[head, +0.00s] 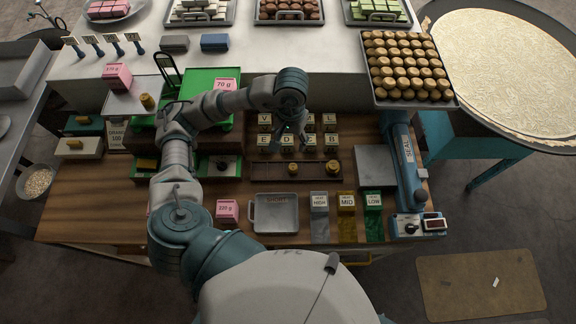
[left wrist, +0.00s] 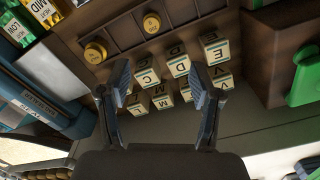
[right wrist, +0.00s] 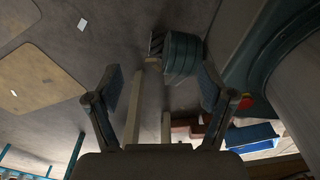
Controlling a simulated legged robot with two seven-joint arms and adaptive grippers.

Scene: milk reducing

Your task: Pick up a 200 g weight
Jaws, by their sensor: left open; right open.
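Two brass weights stand in a dark wooden tray (head: 312,170) in the middle of the table: a smaller left one (head: 293,169) and a larger right one (head: 333,167). The left wrist view also shows them, one (left wrist: 95,52) and the other (left wrist: 151,22); their markings are too small to read surely. My left gripper (head: 290,136) is open over the lettered blocks, just behind the tray. In the left wrist view its fingers (left wrist: 160,85) are apart, with lettered blocks beyond them. My right gripper (right wrist: 158,85) is open and empty, facing the floor; the head view does not show it.
Lettered blocks (head: 330,139) stand in rows behind the tray. A sealer (head: 405,160) stands right. Green scales (head: 208,90) stand left; another brass weight (head: 147,102) sits on a pan there.

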